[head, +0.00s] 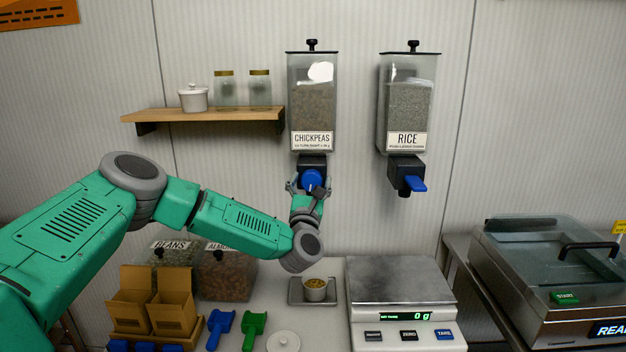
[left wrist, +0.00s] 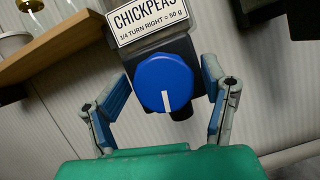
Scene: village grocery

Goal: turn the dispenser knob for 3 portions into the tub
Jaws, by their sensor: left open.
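The chickpeas dispenser (head: 313,105) hangs on the wall, with a blue round knob (head: 311,180) under its label. In the left wrist view the knob (left wrist: 164,83) shows a white line pointing down, and the label reads 1/4 turn right = 50 g. My left gripper (head: 307,188) is at the knob; in the left wrist view its open fingers (left wrist: 165,95) stand to either side of it, apart from it. The tub (head: 315,291) stands on a grey tray below the dispenser, with some tan contents. My right gripper is not in view.
A rice dispenser (head: 407,105) with a blue lever (head: 414,184) hangs to the right. A scale (head: 400,290) reading 0 g stands right of the tub. Blue and green scoops (head: 254,330), a round lid (head: 283,341) and bins are in front. A shelf (head: 205,115) is at left.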

